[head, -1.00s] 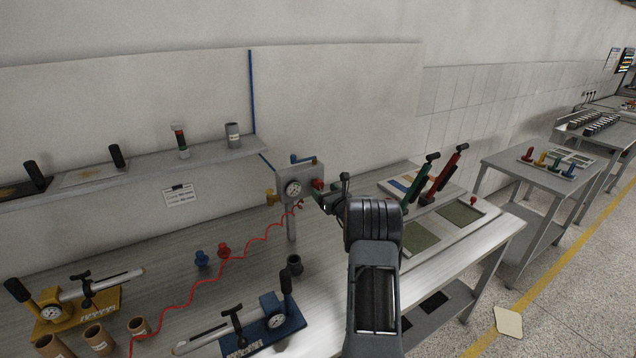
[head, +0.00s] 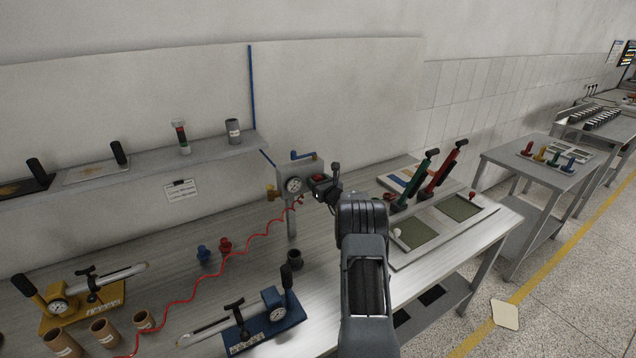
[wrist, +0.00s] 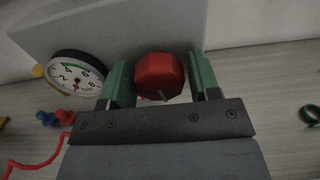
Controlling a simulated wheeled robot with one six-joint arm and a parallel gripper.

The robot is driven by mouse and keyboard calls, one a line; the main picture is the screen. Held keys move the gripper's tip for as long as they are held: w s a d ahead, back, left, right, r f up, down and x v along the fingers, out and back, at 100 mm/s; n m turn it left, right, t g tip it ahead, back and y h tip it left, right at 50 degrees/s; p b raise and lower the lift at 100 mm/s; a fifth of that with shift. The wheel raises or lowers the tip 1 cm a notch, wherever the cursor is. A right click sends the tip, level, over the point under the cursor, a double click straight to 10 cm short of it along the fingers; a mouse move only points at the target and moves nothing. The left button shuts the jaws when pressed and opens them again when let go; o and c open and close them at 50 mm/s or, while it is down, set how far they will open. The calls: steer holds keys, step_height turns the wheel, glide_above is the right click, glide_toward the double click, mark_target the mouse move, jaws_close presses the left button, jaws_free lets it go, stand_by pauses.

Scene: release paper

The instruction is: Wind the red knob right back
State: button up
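The red knob (wrist: 160,77) sits on the front of a grey box (head: 300,178) that carries a round pressure gauge (wrist: 76,74). The knob also shows in the head view (head: 318,178). My gripper (wrist: 161,75) has one green finger on each side of the knob. Slim gaps seem to show between the fingers and the knob, so it looks open around it rather than clamped. A pale mark on the knob's face points down and slightly right. The gauge needle points to the lower part of its dial.
A red coiled hose (head: 215,275) runs from the box over the bench. Blue (head: 265,318) and yellow (head: 80,300) lever tools stand in front. Red and green levers (head: 425,180) stand right of my arm. A shelf (head: 150,160) runs along the wall at left.

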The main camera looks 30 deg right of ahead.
steer(key=c, duration=0.7)
steer(key=shift+o, duration=0.2)
steer(key=shift+f+b, duration=0.15)
steer(key=shift+b, duration=0.4)
